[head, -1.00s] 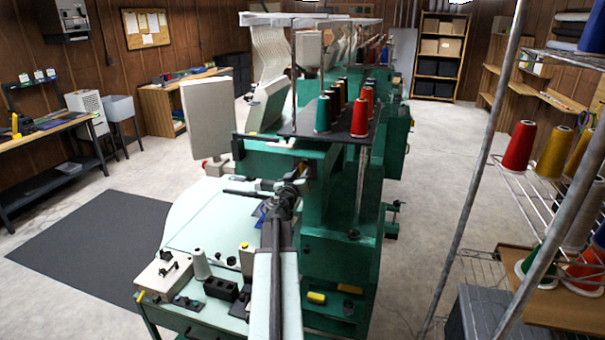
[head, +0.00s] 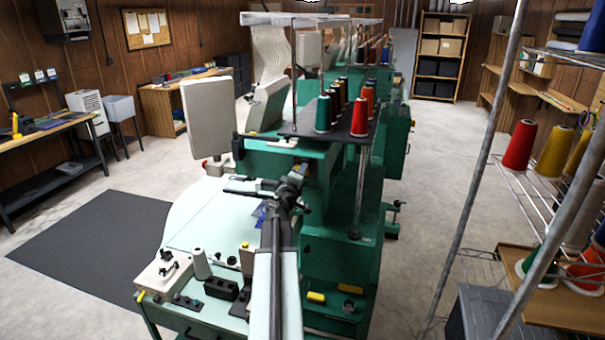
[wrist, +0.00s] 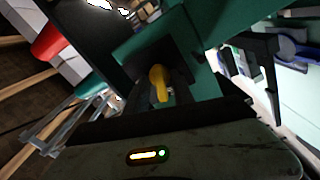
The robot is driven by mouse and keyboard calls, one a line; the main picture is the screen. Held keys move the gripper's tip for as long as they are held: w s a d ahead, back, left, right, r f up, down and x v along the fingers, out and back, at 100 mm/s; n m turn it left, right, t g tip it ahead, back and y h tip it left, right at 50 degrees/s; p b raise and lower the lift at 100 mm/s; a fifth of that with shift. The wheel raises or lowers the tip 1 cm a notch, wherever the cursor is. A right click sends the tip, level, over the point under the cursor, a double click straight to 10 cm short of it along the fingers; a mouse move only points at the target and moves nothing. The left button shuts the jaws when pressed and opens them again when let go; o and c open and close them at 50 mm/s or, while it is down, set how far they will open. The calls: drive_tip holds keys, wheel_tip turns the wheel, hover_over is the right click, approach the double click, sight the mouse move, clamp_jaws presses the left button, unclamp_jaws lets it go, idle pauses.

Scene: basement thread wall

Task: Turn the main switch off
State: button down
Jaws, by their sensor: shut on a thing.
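The main switch has a yellow handle (wrist: 158,82) on a dark plate on the green machine, in the middle of the wrist view. My gripper (wrist: 157,95) is shut on this handle; its dark fingers lie on either side of it. In the head view my gripper (head: 299,170) is at the front face of the green embroidery machine (head: 340,200), just below the thread shelf. The arm and gripper hide the switch there, and its exact angle is hard to tell.
Thread cones (head: 323,114) stand on the dark shelf above my gripper. A pale control panel (head: 207,118) is to the left. The pale machine table (head: 205,225) holds small boxes and a white cone. A wire rack (head: 500,170) with thread stands at right.

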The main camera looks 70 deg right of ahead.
drive_tip(key=shift+w+a+f+n, duration=0.1)
drive_tip(key=shift+n, duration=1.8)
drive_tip(key=c, duration=1.4)
unclamp_jaws()
drive_tip(key=shift+c, duration=0.2)
drive_tip(key=a, duration=0.7)
drive_tip(key=shift+s+a, duration=0.2)
drive_tip(key=shift+a, duration=0.2)
